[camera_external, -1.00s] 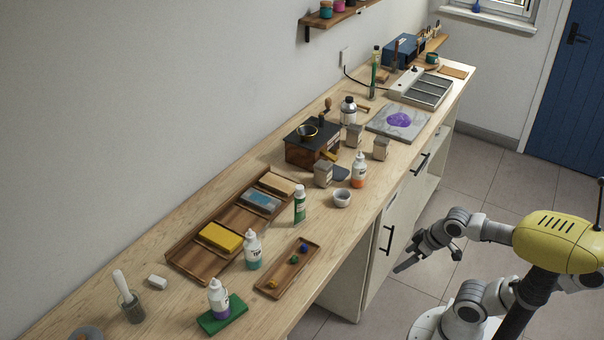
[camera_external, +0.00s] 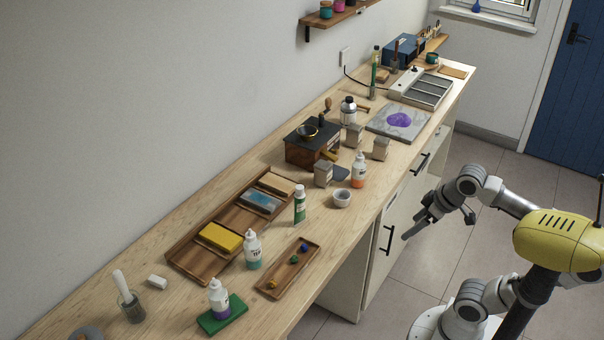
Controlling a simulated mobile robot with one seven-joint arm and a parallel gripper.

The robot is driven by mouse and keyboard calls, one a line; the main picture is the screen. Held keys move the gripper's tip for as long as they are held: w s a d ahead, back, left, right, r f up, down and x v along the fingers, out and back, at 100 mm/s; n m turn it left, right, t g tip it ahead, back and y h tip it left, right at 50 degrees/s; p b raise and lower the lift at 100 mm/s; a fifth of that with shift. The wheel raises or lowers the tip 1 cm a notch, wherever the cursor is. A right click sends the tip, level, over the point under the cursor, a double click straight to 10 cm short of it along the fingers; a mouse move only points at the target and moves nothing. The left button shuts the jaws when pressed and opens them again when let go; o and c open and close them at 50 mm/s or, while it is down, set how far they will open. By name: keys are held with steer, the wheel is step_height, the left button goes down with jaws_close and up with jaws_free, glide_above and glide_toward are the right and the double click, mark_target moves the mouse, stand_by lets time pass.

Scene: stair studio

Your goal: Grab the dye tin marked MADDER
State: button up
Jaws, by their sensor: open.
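Several small grey tins stand on the workbench (camera_external: 262,160). One tin (camera_external: 323,174) is beside the dark wooden grinder box, a second tin (camera_external: 354,136) stands behind it, and a third tin (camera_external: 381,150) is nearer the front edge. Their labels are too small to read, so I cannot tell which is marked MADDER. My gripper (camera_external: 420,226) is open and empty. It hangs in the air off the front of the bench, by the cabinet doors, to the right of the tins and apart from them.
A white bottle with an orange base (camera_external: 359,171) and a small bowl (camera_external: 342,198) stand close to the tins. The grinder (camera_external: 313,142) is behind the nearest tin. A marbled slab (camera_external: 398,123) with a purple patch lies to the right. Cabinet handles (camera_external: 388,240) stick out near my gripper.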

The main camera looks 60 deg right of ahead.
step_height(320, 180, up, 20)
steer(key=w+d+r+n+t+y+p, duration=0.1)
steer(key=w+d+n+y+p, duration=0.1)
steer(key=w+d+p, duration=0.6)
steer(key=w+d+r+n+t+y+p, duration=0.15)
steer(key=w+d, duration=0.25)
steer(key=w, duration=0.8)
steer(key=w+d+f+m+t+h+p, duration=0.1)
steer(key=d+t+p, duration=0.2)
steer(key=d, duration=1.1)
steer(key=w+d+f+m+t+h+p, duration=0.1)
steer(key=d+m+t+p, duration=0.15)
steer(key=d, duration=1.05)
steer(key=n, duration=0.1)
glide_toward(360, 128)
steer(key=x, duration=0.6)
steer(key=shift+a+f+p, duration=0.1)
steer(key=shift+f+p, duration=0.1)
steer(key=shift+p, duration=0.1)
steer(key=shift+p+x, duration=0.3)
steer(key=shift+x, duration=2.85)
steer(key=shift+r, duration=0.15)
jaws_close()
